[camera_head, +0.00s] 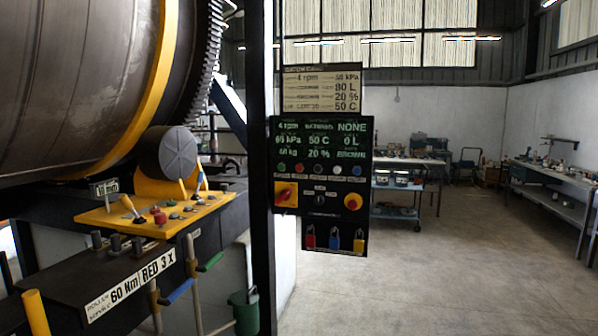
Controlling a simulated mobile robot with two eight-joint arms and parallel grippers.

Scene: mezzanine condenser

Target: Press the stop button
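A dark control panel (320,175) hangs on a black post, facing me. It has a lit display with green and white text. Below it is a row of small buttons, including a red one (317,169). At the panel's lower left, a red knob (285,194) sits on a yellow square plate. Labels are too small to read, so I cannot tell which is the stop button. Neither gripper is in view.
A yellow console (155,214) with levers and red knobs stands at left, below a large metal drum (75,75). The black post (261,150) rises beside the panel. Padlocks (334,239) hang below it. Open floor (420,280) lies to the right, with workbenches behind.

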